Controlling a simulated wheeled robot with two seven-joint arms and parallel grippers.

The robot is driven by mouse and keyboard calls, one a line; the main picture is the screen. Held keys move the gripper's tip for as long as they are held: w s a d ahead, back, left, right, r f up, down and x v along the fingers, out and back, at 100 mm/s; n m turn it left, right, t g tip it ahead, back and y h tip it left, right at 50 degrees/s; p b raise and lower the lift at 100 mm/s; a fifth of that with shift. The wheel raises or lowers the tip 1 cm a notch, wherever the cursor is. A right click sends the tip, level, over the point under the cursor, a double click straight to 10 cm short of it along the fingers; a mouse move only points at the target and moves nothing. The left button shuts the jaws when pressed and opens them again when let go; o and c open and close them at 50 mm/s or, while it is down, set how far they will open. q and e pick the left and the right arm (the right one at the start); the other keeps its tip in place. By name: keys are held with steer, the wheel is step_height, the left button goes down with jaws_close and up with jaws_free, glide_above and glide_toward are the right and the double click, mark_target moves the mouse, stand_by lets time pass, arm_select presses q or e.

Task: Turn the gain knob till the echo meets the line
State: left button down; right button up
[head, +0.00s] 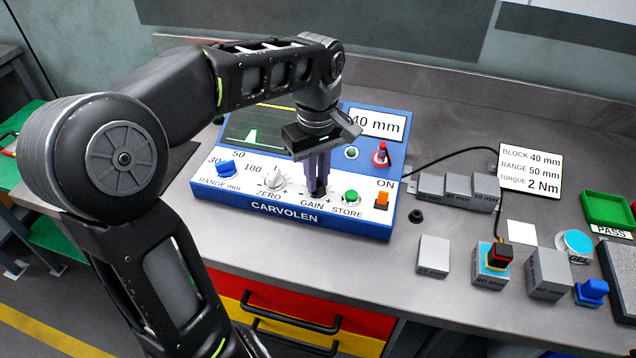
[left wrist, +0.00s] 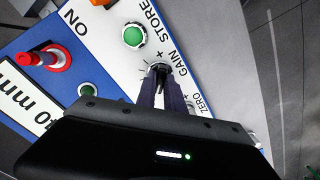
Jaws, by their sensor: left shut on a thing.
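The blue and white CARVOLEN unit (head: 220,190) stands on the bench. Its GAIN knob (left wrist: 160,69) is small and dark, on the white front panel between ZERO and STORE. My left gripper (head: 317,190) points down at it with its fingers shut on the knob; in the head view they mostly cover it. The dark screen (head: 236,128) shows a pale echo peak (head: 251,137) low on it. A thin yellowish line shows near the screen's top edge, apart from the peak. The screen's right part is hidden by my wrist. My right gripper is not in view.
Beside GAIN are the white ZERO knob (head: 274,180) and green STORE button (head: 351,196). An orange ON switch (head: 382,200) is further right. A red and black probe (head: 497,256) stands on the 40 mm block (head: 489,279). Other grey blocks and a green tray (head: 607,209) lie right.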

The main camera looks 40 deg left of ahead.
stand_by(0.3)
arm_select(q)
steer(key=m, duration=0.1)
steer(key=m+p, duration=0.1)
steer(key=shift+d+r+m, duration=0.1)
steer(key=shift+r+m, duration=0.1)
steer(key=shift+m, duration=0.1)
steer(key=shift+f+m+p, duration=0.2)
steer(key=shift+m+p, duration=0.2)
steer(key=shift+m, duration=0.6)
steer(key=shift+r+m+p, duration=0.2)
steer(key=shift+m+p, duration=0.3)
steer(key=shift+m, duration=0.3)
steer(key=shift+m+p, duration=0.45)
steer(key=shift+m, duration=0.55)
steer(key=shift+f+m, duration=0.15)
steer(key=shift+m, duration=0.35)
